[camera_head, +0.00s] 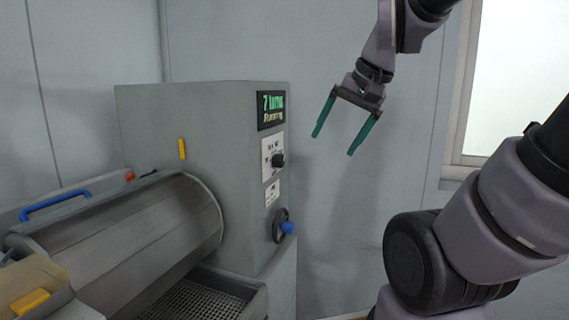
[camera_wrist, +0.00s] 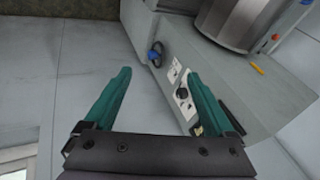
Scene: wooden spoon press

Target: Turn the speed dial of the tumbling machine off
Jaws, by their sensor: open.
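The tumbling machine (camera_head: 185,105) is a grey cabinet with a drum on its left. Its speed dial (camera_head: 277,160) is a small black knob on a white plate, below a display reading "7 turns" and a second line that looks like "Running". The dial also shows in the wrist view (camera_wrist: 183,93), beside my right finger. My gripper (camera_head: 335,145) is open and empty, with green fingers pointing down. In the head view it is to the right of the dial, apart from it. The dial's exact pointer setting is too small to read.
A black handwheel with a blue knob (camera_head: 287,227) sticks out below the dial. The grey drum (camera_head: 130,240) with a blue handle (camera_head: 55,204) lies left, above a mesh tray (camera_head: 195,301). A yellow tab (camera_head: 182,149) is on the cabinet. Right of the machine is open space before the wall.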

